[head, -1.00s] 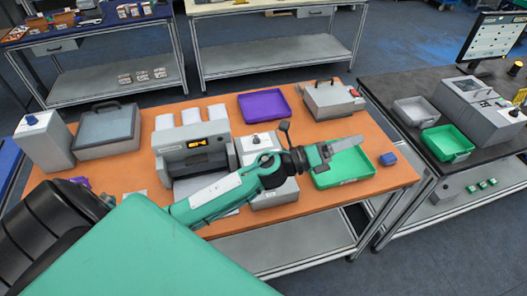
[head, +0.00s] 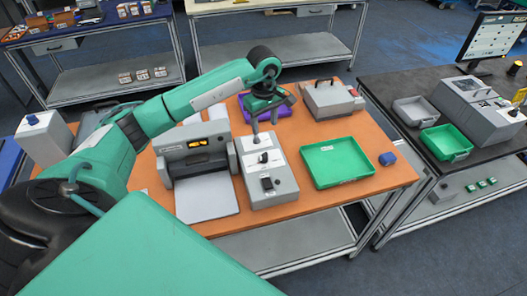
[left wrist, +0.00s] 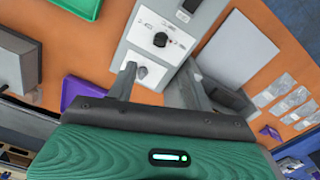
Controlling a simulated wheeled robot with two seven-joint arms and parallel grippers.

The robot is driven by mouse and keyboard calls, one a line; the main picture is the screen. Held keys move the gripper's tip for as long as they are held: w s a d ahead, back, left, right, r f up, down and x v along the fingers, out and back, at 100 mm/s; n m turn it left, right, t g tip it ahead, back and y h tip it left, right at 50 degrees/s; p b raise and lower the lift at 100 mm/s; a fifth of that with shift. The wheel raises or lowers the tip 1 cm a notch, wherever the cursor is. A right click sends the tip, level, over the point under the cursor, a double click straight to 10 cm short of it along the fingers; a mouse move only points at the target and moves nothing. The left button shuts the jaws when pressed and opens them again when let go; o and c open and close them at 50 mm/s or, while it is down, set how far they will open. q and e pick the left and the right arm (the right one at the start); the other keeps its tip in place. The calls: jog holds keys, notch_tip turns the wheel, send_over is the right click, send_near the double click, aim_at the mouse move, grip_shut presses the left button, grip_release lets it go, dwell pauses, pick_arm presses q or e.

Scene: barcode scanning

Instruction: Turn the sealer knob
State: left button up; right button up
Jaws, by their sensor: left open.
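The grey control box (head: 283,186) stands right of a grey machine with a lit yellow display (head: 196,144). A black knob (head: 263,158) sits on the box's white panel, with a black switch (head: 267,183) nearer the front. The left wrist view shows the black knob (left wrist: 160,40) beyond the fingertips and a smaller knob (left wrist: 142,72) between the fingers. My left gripper (head: 265,126) points down above the back end of the box, open and empty. Its spread fingers (left wrist: 158,75) are apart from the black knob. My right gripper is not in view.
A green tray (head: 338,180) lies right of the box, with a blue block (head: 387,158) beside it. A purple tray (head: 285,111) is partly hidden behind my gripper. A grey case (head: 332,108) stands at the back right. A flat grey plate (head: 207,207) fronts the display machine.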

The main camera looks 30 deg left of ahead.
aim_at(264, 155)
pick_arm(q)
notch_tip(264, 155, down, 13)
jog(key=p, duration=0.6)
jog(key=shift+a+r, duration=0.15)
jog(key=shift+f, duration=0.5)
jog(key=shift+c, duration=0.2)
jog(key=c, duration=0.9)
